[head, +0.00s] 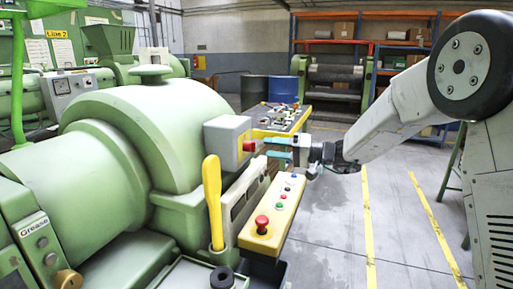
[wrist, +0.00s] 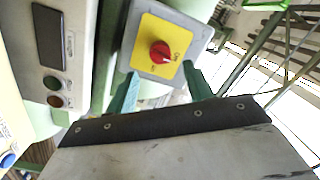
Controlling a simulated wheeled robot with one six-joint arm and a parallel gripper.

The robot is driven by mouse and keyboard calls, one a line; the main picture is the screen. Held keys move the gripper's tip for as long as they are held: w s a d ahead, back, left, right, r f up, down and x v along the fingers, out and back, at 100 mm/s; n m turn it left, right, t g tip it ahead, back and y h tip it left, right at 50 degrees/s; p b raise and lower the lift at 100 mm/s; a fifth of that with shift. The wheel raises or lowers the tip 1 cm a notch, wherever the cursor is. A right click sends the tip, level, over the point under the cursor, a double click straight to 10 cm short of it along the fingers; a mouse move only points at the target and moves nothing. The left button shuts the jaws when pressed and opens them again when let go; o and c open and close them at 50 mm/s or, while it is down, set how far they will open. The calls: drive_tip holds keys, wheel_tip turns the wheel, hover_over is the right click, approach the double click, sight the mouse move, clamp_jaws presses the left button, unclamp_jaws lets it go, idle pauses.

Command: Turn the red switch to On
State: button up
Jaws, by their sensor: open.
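The red switch (wrist: 160,52) is a round knob on a yellow plate on the front of a grey box (wrist: 190,28) in the wrist view. Small lettering beside the knob is too blurred to read surely. In the head view the red switch (head: 249,146) shows at the right face of the grey box (head: 222,132), on the green machine. My gripper (head: 268,147) is open, with its teal fingers pointing at the switch from the right. In the wrist view my gripper (wrist: 162,88) has its fingertips apart, just below the yellow plate, with the knob above the gap between them. Nothing is held.
A yellow button panel (head: 272,215) with a red mushroom button lies below my gripper. A yellow lever (head: 213,200) stands in front of the grey box. The green extruder (head: 130,130) fills the left. Open floor with yellow lines lies to the right.

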sight(250, 146)
drive_tip(key=x, duration=0.5)
drive_tip(key=shift+a, duration=0.4)
drive_tip(key=c, duration=1)
